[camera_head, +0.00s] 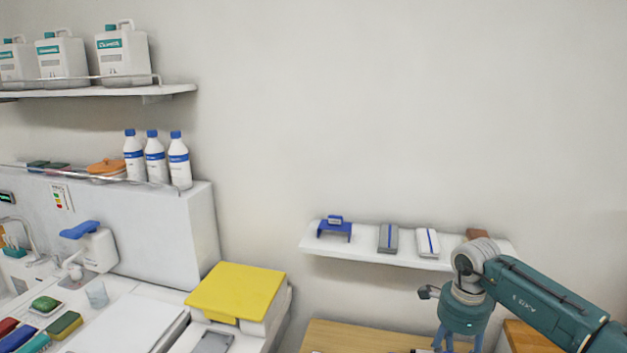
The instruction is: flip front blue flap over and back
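I cannot make out a blue flap for certain in the head view. A small blue stand-like object (335,229) sits at the left end of the wall shelf. My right gripper (458,343) points down at the bottom edge, over the wooden table (365,335). Its fingers run out of the picture, so their tips and anything between them are hidden. Only the far strip of the table shows, with small dark bits at the bottom edge. My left gripper is not in view.
The white wall shelf (378,258) above the table holds a grey folded item (388,239) and a white one (427,242). My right arm partly covers its right end. A yellow-lidded box (237,290) stands on the left counter, near a blue-topped dispenser (96,250).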

